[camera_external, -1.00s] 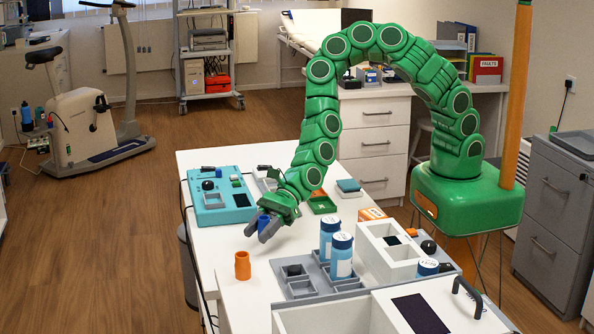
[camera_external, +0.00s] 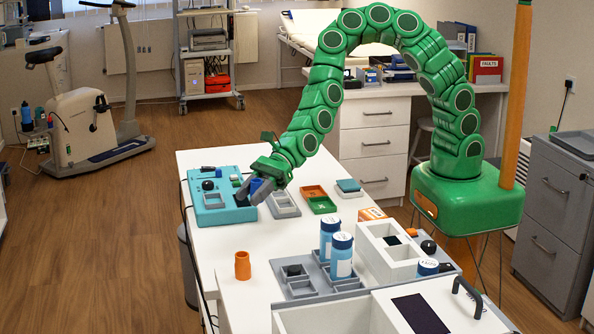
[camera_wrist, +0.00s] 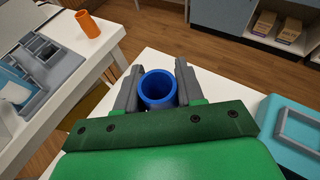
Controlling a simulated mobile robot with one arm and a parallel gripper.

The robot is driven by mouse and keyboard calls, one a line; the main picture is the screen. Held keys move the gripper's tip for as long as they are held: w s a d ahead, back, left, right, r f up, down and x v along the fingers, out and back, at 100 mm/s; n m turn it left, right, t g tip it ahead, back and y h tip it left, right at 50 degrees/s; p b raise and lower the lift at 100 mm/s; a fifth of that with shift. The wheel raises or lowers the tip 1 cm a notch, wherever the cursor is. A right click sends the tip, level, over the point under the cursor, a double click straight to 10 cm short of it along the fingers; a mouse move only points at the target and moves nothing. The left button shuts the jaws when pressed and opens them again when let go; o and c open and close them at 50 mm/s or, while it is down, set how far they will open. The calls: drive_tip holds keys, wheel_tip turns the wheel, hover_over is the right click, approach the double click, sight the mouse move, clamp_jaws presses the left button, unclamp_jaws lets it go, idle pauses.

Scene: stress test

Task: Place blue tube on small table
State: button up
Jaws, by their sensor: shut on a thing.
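My gripper (camera_external: 253,190) is shut on the blue tube (camera_external: 255,186). In the wrist view, the tube (camera_wrist: 157,87) stands between the two grey fingers (camera_wrist: 156,90), its open round end facing the camera. The gripper and tube are over the far white table (camera_external: 210,160), beside the teal control box (camera_external: 221,198). I cannot tell how high the tube is above the tabletop. A second white table (camera_external: 240,300) is nearer the camera; the wrist view shows a gap between the two. Which one is the small table is not clear.
An orange tube (camera_external: 242,265) stands upright on the near table, left of a grey compartment tray (camera_external: 305,288). Blue-labelled bottles (camera_external: 341,257) stand at that tray. White tabletop between the teal box and orange tube is clear.

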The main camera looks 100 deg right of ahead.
drive_tip(key=w+d+r+m+t+h, duration=0.1)
drive_tip(key=w+d+r+m+h, duration=0.1)
drive_tip(key=d+r, duration=1.4)
drive_tip(key=shift+w+d+r+m+t+h, duration=0.2)
drive_tip(key=shift+d+r+m+t+h, duration=0.2)
drive_tip(key=shift+d+m+h, duration=0.5)
drive_tip(key=shift+f, duration=0.1)
